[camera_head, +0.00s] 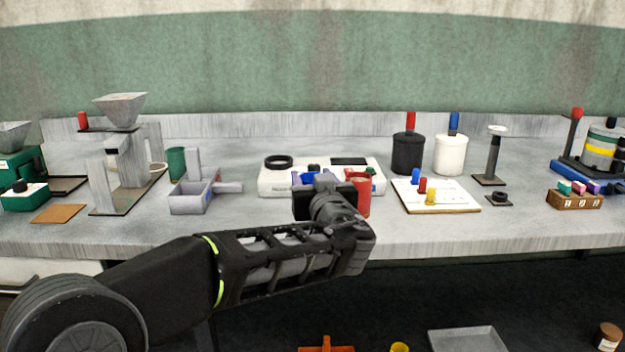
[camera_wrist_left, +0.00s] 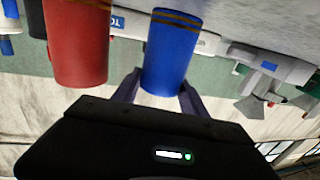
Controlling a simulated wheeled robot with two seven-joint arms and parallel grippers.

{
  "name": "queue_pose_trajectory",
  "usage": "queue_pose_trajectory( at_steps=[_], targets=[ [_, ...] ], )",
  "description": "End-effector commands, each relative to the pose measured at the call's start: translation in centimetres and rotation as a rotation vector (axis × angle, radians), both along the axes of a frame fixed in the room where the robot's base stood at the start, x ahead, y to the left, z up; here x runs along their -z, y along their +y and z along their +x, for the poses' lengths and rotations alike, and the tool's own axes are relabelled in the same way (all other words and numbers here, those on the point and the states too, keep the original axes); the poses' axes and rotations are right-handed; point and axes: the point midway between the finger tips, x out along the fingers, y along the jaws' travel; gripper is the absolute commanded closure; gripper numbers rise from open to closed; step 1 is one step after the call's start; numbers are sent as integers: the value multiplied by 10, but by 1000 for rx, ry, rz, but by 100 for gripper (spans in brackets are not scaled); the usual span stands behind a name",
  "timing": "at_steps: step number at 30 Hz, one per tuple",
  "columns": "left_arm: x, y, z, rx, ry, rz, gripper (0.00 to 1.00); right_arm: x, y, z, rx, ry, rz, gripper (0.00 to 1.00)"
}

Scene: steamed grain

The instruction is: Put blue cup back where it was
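The blue cup (camera_wrist_left: 172,48) sits between the two fingers of my left gripper (camera_wrist_left: 160,88), and the fingers appear to press on its sides. In the head view the blue cup (camera_head: 308,177) shows only as small blue patches, mostly hidden behind my left gripper (camera_head: 314,180). I cannot tell whether its base touches the table. A red cup (camera_head: 361,194) stands just right of the gripper; it also shows in the left wrist view (camera_wrist_left: 76,42), beside the blue cup and apart from it. My right gripper is in neither view.
A white device (camera_head: 275,184) with a black ring stands behind the gripper. A board (camera_head: 455,199) with small coloured pegs lies to the right, with black (camera_head: 407,155) and white (camera_head: 450,156) canisters behind. A grey tray with a handle (camera_head: 192,200) stands left. Bare tabletop (camera_head: 255,225) lies in front.

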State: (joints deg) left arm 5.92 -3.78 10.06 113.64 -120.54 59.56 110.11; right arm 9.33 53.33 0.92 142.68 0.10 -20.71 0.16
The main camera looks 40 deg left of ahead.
Motion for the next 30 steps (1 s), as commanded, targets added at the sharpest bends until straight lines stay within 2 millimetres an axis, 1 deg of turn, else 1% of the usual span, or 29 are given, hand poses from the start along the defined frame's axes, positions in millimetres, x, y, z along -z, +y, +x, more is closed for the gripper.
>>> queue_pose_trajectory(
  at_steps=[1,7,17,20,23,29,30],
  targets=[
    [0,0,0,0,0,0,45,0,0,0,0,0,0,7],
    [0,0,0,0,0,0,29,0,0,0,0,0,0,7],
    [-1,-2,-2,1,-1,1,29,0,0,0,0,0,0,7],
    [-1,-9,-7,2,-1,0,29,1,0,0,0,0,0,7],
    [-1,-19,-16,2,-1,1,29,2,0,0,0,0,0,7],
    [-1,-48,-43,2,-2,1,29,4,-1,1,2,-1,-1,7],
    [-1,-55,-49,4,-2,1,29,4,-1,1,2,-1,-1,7]
  ],
)
